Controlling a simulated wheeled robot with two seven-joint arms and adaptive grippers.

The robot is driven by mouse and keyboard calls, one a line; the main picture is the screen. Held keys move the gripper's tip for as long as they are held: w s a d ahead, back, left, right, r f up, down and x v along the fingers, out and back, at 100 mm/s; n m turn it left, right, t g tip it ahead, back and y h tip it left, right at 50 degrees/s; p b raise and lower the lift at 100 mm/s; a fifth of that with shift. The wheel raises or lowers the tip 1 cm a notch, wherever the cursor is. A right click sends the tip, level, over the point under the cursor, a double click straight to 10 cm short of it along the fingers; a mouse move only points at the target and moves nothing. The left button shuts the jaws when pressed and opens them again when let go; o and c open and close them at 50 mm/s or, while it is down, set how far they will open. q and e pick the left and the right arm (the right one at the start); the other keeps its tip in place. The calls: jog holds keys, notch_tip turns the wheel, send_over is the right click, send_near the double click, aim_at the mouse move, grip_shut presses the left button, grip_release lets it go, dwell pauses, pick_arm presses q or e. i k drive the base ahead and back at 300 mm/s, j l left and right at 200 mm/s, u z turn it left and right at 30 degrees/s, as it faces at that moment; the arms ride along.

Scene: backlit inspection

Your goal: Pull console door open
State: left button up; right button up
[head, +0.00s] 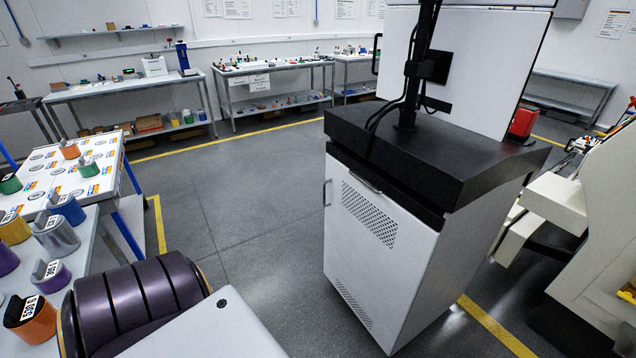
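The console (410,200) is a white cabinet with a black top, standing right of centre in the head view. Its door (350,250) is the white front panel with perforated vents and looks shut. An upright metal door handle (327,193) sits near the door's left edge, high up. A second, slanted bar handle (364,182) lies just under the black top. Neither of my grippers is visible, and nothing is seen touching the console.
A table with coloured containers (58,238) stands at the left. A dark purple ribbed cylinder (130,300) is at the lower left. Beige machinery (590,220) stands close at the right. Grey floor (240,210) is clear left of the console. Workbenches (270,72) line the back wall.

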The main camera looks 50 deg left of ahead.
aim_at(378, 253)
jog(key=i+j+u, duration=0.1)
jog(key=j, duration=0.25)
jog(key=i+j+u, duration=0.1)
jog(key=j, duration=0.25)
jog(key=i+j+u, duration=0.1)
jog(key=j, duration=1.2)
